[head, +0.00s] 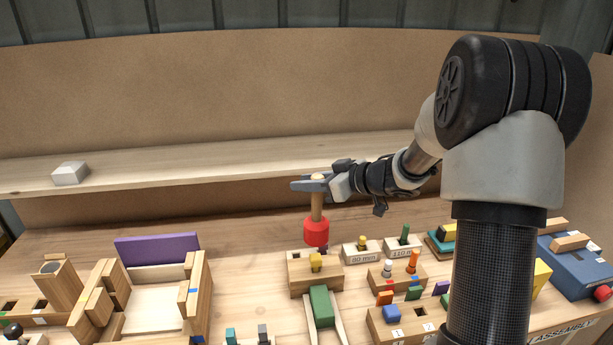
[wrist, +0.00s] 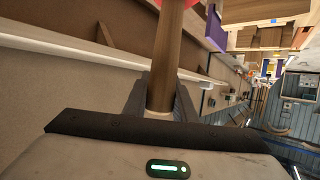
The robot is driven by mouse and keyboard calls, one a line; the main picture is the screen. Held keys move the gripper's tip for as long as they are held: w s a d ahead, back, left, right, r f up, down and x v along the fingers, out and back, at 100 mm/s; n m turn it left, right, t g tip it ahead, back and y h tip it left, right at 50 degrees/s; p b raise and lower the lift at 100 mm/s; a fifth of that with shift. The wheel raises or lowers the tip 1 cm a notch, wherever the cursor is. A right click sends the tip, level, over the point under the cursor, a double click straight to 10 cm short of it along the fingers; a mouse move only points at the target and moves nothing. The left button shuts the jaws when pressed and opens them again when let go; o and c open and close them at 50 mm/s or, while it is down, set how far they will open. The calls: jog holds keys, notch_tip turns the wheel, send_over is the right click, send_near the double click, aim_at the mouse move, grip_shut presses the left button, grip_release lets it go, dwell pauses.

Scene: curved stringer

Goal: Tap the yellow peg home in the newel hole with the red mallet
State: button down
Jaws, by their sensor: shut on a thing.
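My gripper (head: 312,184) is shut on the wooden handle of the red mallet (head: 316,232). The mallet hangs head down, its handle about upright, above the bench. In the wrist view the handle (wrist: 165,60) runs up between my two fingers (wrist: 160,97), with a bit of red at the top edge. A yellow peg (head: 316,261) stands in a wooden block (head: 301,279), just below and in front of the mallet head in the head view. Whether the head touches the block cannot be told. The hole itself is hidden, as is how deep the peg sits.
Labelled blocks with a shorter yellow peg (head: 362,243) and a green peg (head: 405,234) stand to the right. A block with white and orange pegs (head: 413,262) is nearer. A green piece (head: 321,306) lies in front. A purple board (head: 157,249) stands left. A shelf (head: 230,157) runs behind.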

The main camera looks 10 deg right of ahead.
jog(key=shift+f, duration=0.75)
notch_tip(320, 180, down, 6)
jog(key=b, duration=0.3)
jog(key=shift+r, duration=0.2)
jog(key=shift+w+r, duration=0.15)
jog(key=shift+r, duration=0.2)
notch_tip(320, 180, up, 4)
jog(key=p, duration=0.4)
jog(key=shift+r, duration=0.1)
notch_tip(320, 180, down, 6)
jog(key=b, duration=0.3)
jog(key=shift+r+p, duration=1.5)
jog(key=shift+r, duration=0.75)
jog(key=shift+f, duration=0.1)
